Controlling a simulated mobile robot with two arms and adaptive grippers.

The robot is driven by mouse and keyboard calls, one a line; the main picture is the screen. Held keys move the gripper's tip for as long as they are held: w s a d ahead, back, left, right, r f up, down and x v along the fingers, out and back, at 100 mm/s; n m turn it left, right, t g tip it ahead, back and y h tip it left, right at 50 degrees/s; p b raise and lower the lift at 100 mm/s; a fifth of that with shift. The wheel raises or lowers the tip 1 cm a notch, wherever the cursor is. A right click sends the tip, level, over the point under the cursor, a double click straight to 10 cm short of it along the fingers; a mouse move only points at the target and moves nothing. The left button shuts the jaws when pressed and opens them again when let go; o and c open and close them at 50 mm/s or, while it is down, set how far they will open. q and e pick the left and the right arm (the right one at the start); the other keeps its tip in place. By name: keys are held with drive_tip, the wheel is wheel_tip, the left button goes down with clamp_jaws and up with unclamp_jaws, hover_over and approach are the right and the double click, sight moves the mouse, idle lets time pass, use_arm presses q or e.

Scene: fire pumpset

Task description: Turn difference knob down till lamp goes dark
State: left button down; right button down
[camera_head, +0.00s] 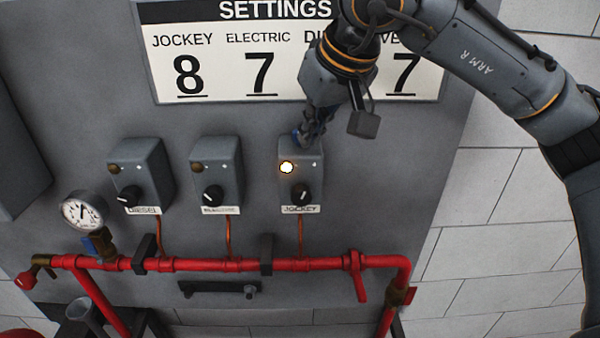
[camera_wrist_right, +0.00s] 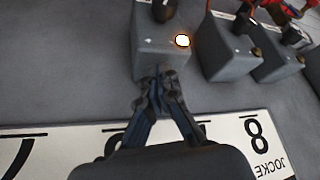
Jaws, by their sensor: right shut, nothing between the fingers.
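Three grey switch boxes are on the panel in the head view. The right box, labelled JOCKEY (camera_head: 300,209), has a glowing lamp (camera_head: 287,167) and a black knob (camera_head: 301,195) below it. The lamp also glows in the right wrist view (camera_wrist_right: 182,41), with the knob (camera_wrist_right: 163,10) at the top edge. The left box (camera_head: 140,172) and middle box (camera_head: 216,172) have dark lamps. My right gripper (camera_head: 302,138) is shut and empty at the top of the JOCKEY box. In the right wrist view its fingertips (camera_wrist_right: 160,76) overlap the box's edge; contact is unclear. My left gripper is not in view.
A SETTINGS board (camera_head: 205,62) hangs above, partly hidden by my right arm; JOCKEY reads 8 and ELECTRIC 7. A red pipe (camera_head: 200,264) runs below the boxes, with a red lever (camera_head: 357,276). A gauge (camera_head: 83,211) is at the left.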

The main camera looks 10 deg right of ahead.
drive_tip(key=shift+w+d, duration=0.15)
drive_tip(key=shift+d, duration=0.1)
idle(0.7)
drive_tip(key=shift+s+d+b, duration=0.15)
drive_tip(key=shift+s+b, duration=0.1)
drive_tip(key=shift+b, duration=0.15)
wheel_tip(320, 180, up, 6)
drive_tip(key=p, duration=0.4)
drive_tip(key=shift+p, duration=0.4)
